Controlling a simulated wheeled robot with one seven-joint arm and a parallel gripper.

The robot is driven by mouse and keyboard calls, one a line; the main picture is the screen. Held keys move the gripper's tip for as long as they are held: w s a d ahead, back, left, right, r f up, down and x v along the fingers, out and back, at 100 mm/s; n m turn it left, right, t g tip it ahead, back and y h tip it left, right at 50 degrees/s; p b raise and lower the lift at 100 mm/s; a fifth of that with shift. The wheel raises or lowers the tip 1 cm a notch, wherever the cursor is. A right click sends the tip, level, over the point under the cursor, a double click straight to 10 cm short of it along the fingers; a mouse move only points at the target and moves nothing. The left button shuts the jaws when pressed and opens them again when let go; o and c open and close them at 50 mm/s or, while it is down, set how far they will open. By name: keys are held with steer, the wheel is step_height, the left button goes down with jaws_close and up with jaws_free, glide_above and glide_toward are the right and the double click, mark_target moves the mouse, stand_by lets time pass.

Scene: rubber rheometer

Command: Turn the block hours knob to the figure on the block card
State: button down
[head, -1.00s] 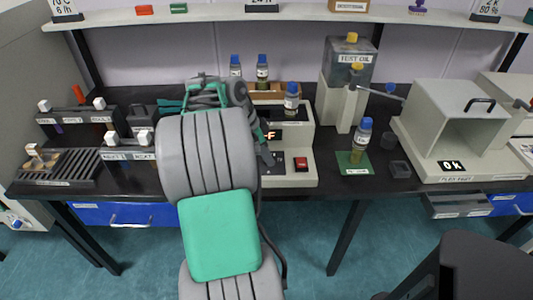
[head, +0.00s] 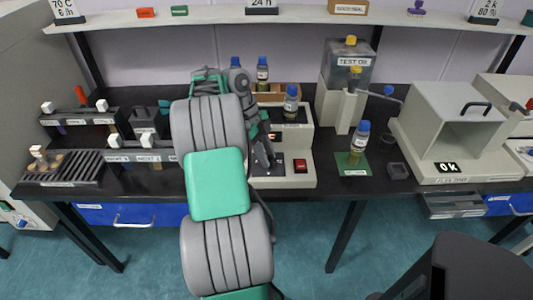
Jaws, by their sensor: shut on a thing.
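The block (head: 293,182) is a pale machine at the middle of the bench, with a small lit display and a red switch (head: 300,165) on its front. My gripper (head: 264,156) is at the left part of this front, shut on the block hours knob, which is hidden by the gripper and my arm. A card (head: 262,4) reading "24 h" stands on the shelf above the block, partly cut off by the frame's top edge. The knob's setting cannot be read, and my arm covers part of the display.
A blue-capped bottle (head: 291,101) stands on the block. Another bottle (head: 358,141) is on a green mat to the right, near the test oil tank (head: 347,66). Racks (head: 65,167) fill the left. A grey open-fronted box (head: 455,125) stands right; a dark chair (head: 470,265) is front right.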

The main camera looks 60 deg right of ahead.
stand_by(0.3)
steer(key=c, duration=1.1)
jaws_free()
steer(key=p+v, duration=0.5)
steer(key=v, duration=0.3)
